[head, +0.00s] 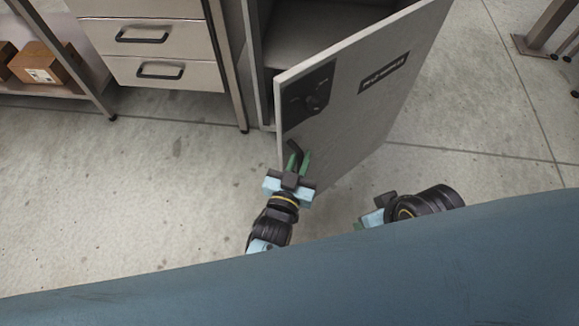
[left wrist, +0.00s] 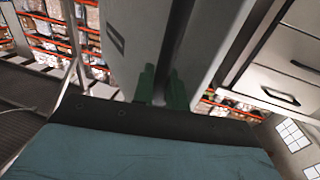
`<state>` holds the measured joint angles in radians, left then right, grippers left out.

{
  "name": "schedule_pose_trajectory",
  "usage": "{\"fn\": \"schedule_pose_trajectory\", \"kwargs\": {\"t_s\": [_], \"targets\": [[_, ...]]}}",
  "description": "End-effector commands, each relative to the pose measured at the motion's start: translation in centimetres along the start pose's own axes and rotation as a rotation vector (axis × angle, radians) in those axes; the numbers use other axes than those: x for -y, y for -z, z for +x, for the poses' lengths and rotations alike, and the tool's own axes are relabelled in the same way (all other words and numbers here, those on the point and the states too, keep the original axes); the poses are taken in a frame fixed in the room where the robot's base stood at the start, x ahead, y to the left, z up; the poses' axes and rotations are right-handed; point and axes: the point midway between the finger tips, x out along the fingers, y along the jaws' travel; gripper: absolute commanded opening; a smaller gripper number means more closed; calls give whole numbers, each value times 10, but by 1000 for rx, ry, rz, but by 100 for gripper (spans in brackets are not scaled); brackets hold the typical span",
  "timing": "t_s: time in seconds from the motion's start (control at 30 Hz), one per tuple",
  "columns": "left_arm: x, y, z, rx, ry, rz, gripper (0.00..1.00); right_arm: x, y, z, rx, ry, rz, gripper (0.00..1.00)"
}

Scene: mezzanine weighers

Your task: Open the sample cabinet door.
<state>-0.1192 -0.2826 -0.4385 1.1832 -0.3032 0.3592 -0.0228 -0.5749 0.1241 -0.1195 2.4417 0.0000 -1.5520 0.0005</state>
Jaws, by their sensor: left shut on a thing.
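The sample cabinet door (head: 365,110) is grey and stands swung well open, its face turned toward the right. It carries a dark panel with a knob (head: 312,100) and a black label (head: 384,73). My left gripper (head: 298,163) is shut on the dark door handle (head: 294,147) near the door's free edge. In the left wrist view the green fingers (left wrist: 162,88) close at the door (left wrist: 128,42); the handle between them is hard to make out. My right gripper (head: 372,216) is low, right of the left one and apart from the door; its fingers are mostly hidden.
The open cabinet interior (head: 305,35) shows behind the door. A drawer unit (head: 155,45) with black pulls stands to its left, and a low shelf (head: 60,90) with cardboard boxes (head: 45,66) farther left. The concrete floor (head: 130,190) in front is clear. A metal post foot (head: 530,46) stands far right.

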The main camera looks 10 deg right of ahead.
Motion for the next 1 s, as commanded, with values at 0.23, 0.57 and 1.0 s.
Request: {"fn": "schedule_pose_trajectory", "kwargs": {"t_s": [0.23,0.57,1.0], "targets": [[-4,0,4,1,-6,0,0,1,0,-4,-2,2,1,60],[-4,0,4,1,-6,0,23,1,0,-4,-2,2,1,60],[-3,0,2,1,-4,0,33,1,1,-5,-6,2,1,60]]}}
